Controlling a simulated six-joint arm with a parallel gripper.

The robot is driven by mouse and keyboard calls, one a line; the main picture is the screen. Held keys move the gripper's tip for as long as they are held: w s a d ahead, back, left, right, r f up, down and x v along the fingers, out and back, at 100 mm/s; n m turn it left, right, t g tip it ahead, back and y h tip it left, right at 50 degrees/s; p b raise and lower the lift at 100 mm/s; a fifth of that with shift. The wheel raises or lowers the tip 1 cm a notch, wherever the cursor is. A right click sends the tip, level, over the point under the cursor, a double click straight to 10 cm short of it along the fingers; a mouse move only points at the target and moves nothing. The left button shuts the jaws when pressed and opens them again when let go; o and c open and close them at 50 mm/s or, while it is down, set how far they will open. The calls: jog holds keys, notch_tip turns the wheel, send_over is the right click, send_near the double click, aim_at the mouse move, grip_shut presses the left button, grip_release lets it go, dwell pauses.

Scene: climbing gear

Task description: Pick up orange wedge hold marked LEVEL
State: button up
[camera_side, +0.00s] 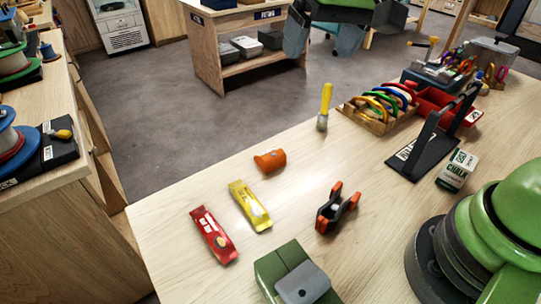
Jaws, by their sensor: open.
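The orange wedge hold (270,161) lies on the wooden table near its far left edge. My gripper (342,42) is at the top of the view, cut off by the frame edge. Its two grey jaws are wide apart below a green body, with nothing between them. It is well above and apart from the orange hold.
A yellow packet (249,206) and a red packet (214,235) lie in front of the hold. An orange-black clamp (337,208), a green block (295,278) and a yellow-handled brush (324,108) stand nearby. A rack (380,108) and chalk box (457,170) are farther right.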

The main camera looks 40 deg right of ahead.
jog(key=w+a+f+n+g, duration=0.1)
jog(key=w+f, duration=0.2)
jog(key=f, duration=0.2)
jog(key=w+a+f+g, duration=0.1)
jog(key=w+a+f, duration=0.1)
jog(key=f, duration=0.3)
jog(key=h, duration=0.1)
send_over(270, 152)
jog(key=s, duration=0.1)
jog(key=shift+g, duration=0.4)
notch_tip(270, 152, down, 10)
jog(key=shift+s+a+r, duration=0.1)
jog(key=shift+a, duration=0.05)
jog(key=shift+w+f, duration=0.2)
jog(key=shift+f, duration=1.3)
jog(key=shift+w+f, duration=0.15)
jog(key=shift+f, duration=1.3)
jog(key=c, duration=1)
